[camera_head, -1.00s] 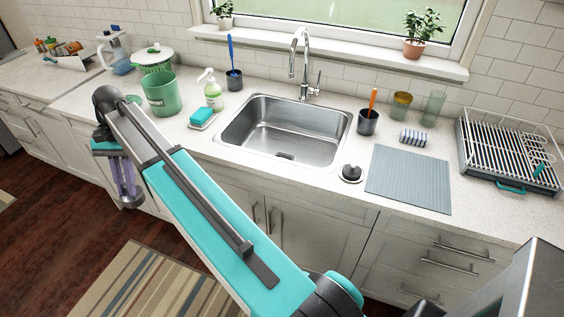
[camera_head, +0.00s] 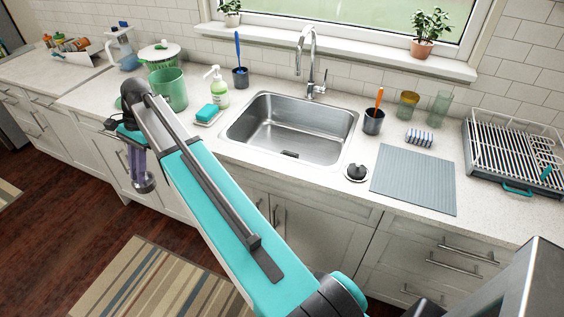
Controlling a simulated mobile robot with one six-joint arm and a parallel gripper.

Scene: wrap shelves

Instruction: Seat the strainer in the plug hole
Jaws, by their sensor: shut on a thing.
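My gripper (camera_head: 141,172) hangs at the left, in front of the counter edge, with its fingers pointing down. It is shut on the strainer (camera_head: 144,184), a small round metal piece at the fingertips, seen small and partly covered by the fingers. The steel sink (camera_head: 275,128) is set in the counter to the right of my gripper, well apart from it. The plug hole (camera_head: 290,154) shows as a dark patch low in the basin, partly cut off by the sink's front wall.
A black-knobbed plug (camera_head: 356,172) sits on the counter right of the sink, beside a grey mat (camera_head: 414,180). A tap (camera_head: 307,62) stands behind the basin. A green bin (camera_head: 168,90), soap bottle (camera_head: 216,87) and teal sponge (camera_head: 208,113) stand left of the sink.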

